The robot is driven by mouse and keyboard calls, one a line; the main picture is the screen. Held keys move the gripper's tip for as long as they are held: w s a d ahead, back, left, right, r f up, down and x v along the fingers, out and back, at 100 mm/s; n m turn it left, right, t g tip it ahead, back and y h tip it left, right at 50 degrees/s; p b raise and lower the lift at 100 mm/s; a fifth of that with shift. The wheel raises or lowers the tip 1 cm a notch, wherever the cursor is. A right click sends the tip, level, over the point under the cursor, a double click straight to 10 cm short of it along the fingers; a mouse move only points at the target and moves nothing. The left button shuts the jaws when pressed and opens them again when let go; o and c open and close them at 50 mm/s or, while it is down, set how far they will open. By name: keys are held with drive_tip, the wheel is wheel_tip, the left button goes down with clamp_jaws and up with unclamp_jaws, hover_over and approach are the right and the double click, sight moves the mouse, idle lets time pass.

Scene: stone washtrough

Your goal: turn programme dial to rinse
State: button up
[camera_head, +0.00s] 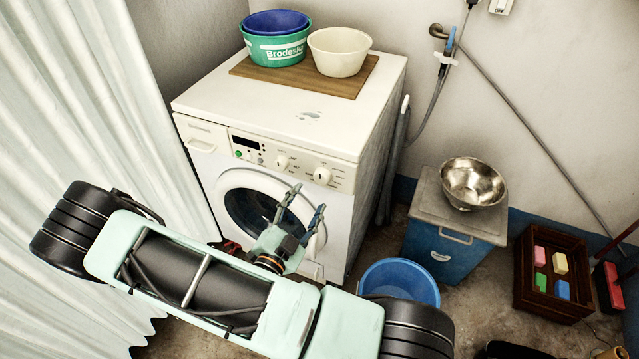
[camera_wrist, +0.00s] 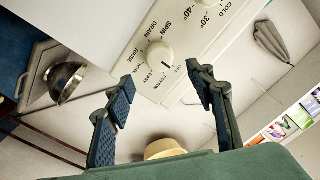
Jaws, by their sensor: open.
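The programme dial (camera_head: 322,176) is a round white knob at the right of the washing machine's (camera_head: 330,125) front panel. In the wrist view the dial (camera_wrist: 159,54) is ringed by printed words: OFF, COTTON, EASY, WOOL, RINSE, DRAIN and SPIN. My gripper (camera_head: 308,198) is open and empty, in front of the machine and just below the dial in the head view. In the wrist view my fingertips (camera_wrist: 163,77) stand apart either side of the dial, not visibly touching it.
A second knob (camera_head: 283,161) sits left of the dial. Tubs (camera_head: 277,47) and a cream bowl (camera_head: 340,52) stand on a board on top. A blue basin (camera_head: 400,280), a box with a metal bowl (camera_head: 473,184) and a crate (camera_head: 525,297) are right. A curtain (camera_head: 85,140) hangs left.

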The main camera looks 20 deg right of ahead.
sight(321, 180)
drive_tip(key=x, duration=0.7)
drive_tip(key=shift+d, duration=0.1)
drive_tip(key=c, duration=1.2)
